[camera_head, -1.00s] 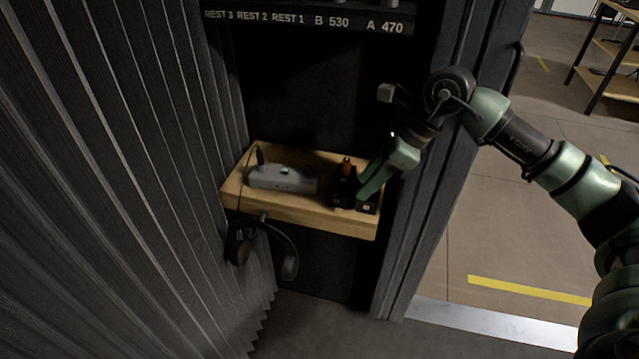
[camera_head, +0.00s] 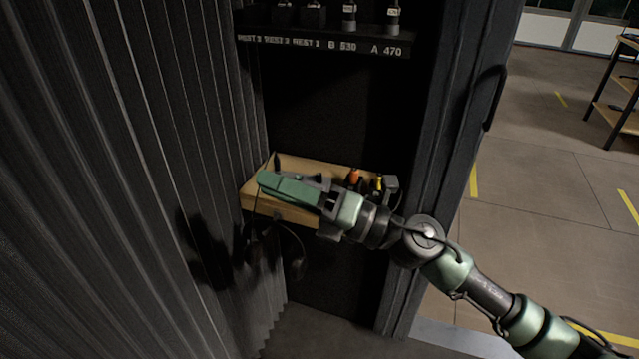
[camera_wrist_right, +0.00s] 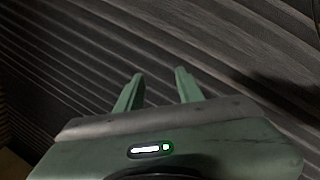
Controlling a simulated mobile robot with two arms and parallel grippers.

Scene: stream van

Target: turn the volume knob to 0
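I cannot make out a volume knob in any view. My right gripper (camera_head: 268,184) reaches leftward across the wooden shelf (camera_head: 272,207) in the head view. It covers the place where a grey device lay earlier, so that device is hidden. In the right wrist view the two green fingers (camera_wrist_right: 160,76) stand apart with nothing between them. They point at the dark ribbed curtain (camera_wrist_right: 150,30). I cannot tell whether the gripper touches anything on the shelf. My left gripper is not in view.
Small dark items with an orange top (camera_head: 353,176) and a yellow top (camera_head: 377,183) stand at the shelf's right. Headphones (camera_head: 296,262) hang below. A labelled rack (camera_head: 320,44) is above. A dark door post (camera_head: 440,150) stands right; open floor lies beyond.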

